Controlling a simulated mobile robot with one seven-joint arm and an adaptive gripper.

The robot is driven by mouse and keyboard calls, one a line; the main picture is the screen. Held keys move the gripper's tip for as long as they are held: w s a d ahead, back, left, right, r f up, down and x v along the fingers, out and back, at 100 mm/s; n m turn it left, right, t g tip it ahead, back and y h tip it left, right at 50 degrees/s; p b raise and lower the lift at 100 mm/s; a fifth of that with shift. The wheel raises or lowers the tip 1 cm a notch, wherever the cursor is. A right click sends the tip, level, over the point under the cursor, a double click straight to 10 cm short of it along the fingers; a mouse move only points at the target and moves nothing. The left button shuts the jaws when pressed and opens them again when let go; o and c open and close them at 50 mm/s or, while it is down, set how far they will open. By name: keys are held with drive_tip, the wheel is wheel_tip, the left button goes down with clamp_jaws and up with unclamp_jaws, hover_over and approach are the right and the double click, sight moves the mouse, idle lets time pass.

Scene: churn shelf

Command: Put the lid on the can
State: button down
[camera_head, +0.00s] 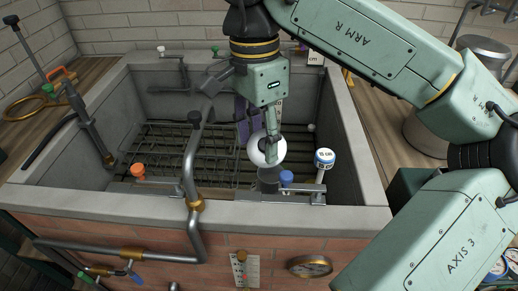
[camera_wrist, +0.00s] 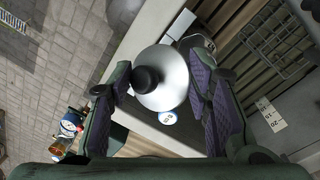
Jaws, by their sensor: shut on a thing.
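The lid (camera_head: 257,153) is a pale, shiny round disc with a dark knob. My gripper (camera_head: 273,155) is shut on it above the front part of the stone trough. In the wrist view the lid (camera_wrist: 172,82) sits between the purple-padded fingers of my gripper (camera_wrist: 160,78), its black knob towards the left finger. The lid looks tilted in the head view. A large grey metal can (camera_head: 424,135) stands right of the trough, mostly hidden behind my arm. I cannot tell for sure that it is the task's can.
The stone trough (camera_head: 353,160) has a metal rack (camera_head: 170,150) inside. A bent pipe (camera_head: 190,165) rises at its front wall.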

drive_tip(key=w, duration=0.6)
drive_tip(key=shift+w, duration=0.4)
drive_tip(key=shift+f, duration=0.2)
drive_tip(key=w+d+f+b, duration=0.1)
drive_tip(key=w+f+b, duration=0.2)
drive_tip(key=f+b, duration=0.7)
drive_tip(key=shift+w+f, duration=0.15)
drive_tip(key=shift+f, duration=2.7)
drive_tip(key=shift+b, duration=0.3)
drive_tip(key=shift+f+b, duration=0.55)
drive_tip(key=shift+f, duration=0.25)
drive_tip(key=shift+f+b, duration=0.5)
drive_tip(key=shift+f, duration=0.25)
